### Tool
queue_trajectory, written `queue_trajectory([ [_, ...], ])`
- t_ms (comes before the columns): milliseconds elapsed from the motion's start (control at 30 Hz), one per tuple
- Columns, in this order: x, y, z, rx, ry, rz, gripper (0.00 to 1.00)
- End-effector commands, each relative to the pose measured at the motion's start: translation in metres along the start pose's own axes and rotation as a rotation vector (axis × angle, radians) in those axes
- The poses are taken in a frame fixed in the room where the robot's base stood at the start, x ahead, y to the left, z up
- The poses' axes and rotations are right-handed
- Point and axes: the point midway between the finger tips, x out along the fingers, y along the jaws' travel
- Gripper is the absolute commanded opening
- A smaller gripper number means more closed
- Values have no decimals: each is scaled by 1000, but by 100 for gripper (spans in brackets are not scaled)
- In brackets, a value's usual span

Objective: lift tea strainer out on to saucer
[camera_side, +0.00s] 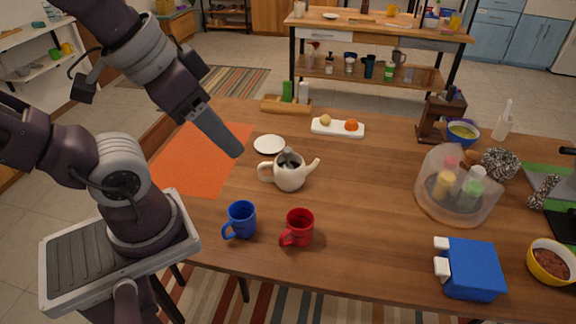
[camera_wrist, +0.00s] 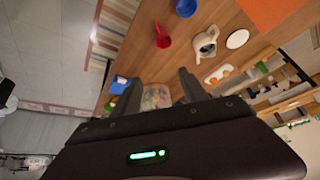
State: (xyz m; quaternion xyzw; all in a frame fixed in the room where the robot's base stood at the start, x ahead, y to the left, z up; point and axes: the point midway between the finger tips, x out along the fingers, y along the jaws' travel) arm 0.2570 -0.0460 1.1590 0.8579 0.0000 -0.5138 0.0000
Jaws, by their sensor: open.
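A cream teapot (camera_side: 290,175) stands on the wooden table, with a dark grey piece, seemingly the strainer (camera_side: 288,158), in its top opening. The white saucer (camera_side: 269,145) lies flat and empty just behind and left of the teapot. In the wrist view the teapot (camera_wrist: 205,42) and the saucer (camera_wrist: 238,39) sit side by side, away from the fingers. My gripper (camera_side: 234,152) is in the air left of the saucer in the side view. In the wrist view my gripper (camera_wrist: 160,82) has its fingers apart, with nothing between them.
A blue mug (camera_side: 240,220) and a red mug (camera_side: 298,228) stand in front of the teapot. A white tray (camera_side: 337,128) is behind it. An orange mat (camera_side: 195,165) lies at left. A clear container of spice bottles (camera_side: 430,200) is at right. Table right of the teapot is clear.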

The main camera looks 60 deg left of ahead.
Motion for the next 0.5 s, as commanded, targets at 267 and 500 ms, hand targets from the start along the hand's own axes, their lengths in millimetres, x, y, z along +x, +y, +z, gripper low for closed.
queue_trajectory([
  [267, 8, -9, -15, 77, -80, -32, 51],
  [500, 89, -61, -83, 515, -478, -200, 51],
])
